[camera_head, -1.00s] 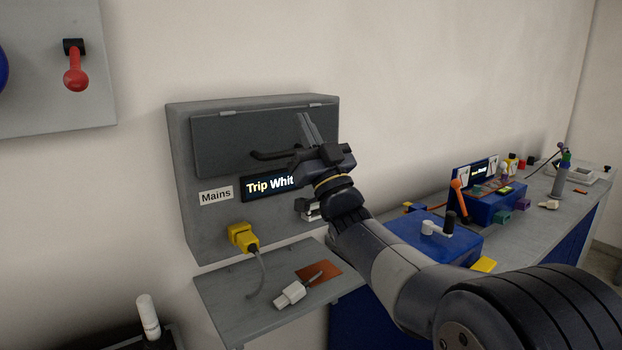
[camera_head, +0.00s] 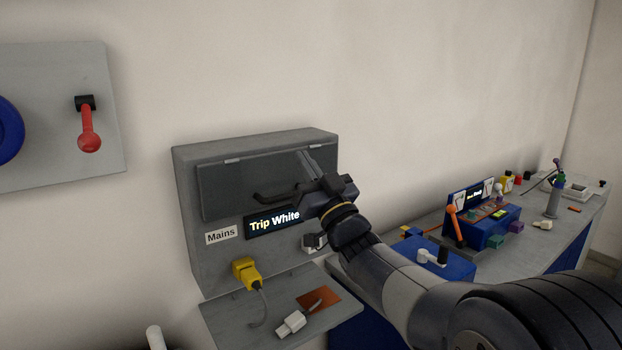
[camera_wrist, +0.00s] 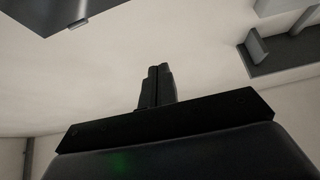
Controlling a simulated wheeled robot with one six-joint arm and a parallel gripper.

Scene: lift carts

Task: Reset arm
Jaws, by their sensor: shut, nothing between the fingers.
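My gripper (camera_head: 308,163) is raised in front of the grey Mains box (camera_head: 185,215) on the wall, its fingers pointing up. In the wrist view the two fingers (camera_wrist: 157,82) are shut together with nothing between them. The box has a dark flap (camera_head: 225,185) with a black handle, partly behind my gripper. Its display (camera_head: 272,221) reads "Trip White". A yellow plug (camera_head: 245,271) sits in the box's front. A white plug (camera_head: 292,323) lies on the shelf (camera_head: 235,325) below, next to an orange-brown patch (camera_head: 318,299). My wrist partly hides a socket (camera_head: 314,243) on the right.
A red lever (camera_head: 88,130) and a blue wheel are on a wall panel (camera_head: 60,150) at upper left. A workbench to the right holds a blue box (camera_head: 445,262), a blue console (camera_head: 490,228) and a bottle (camera_head: 555,195). The wall above is clear.

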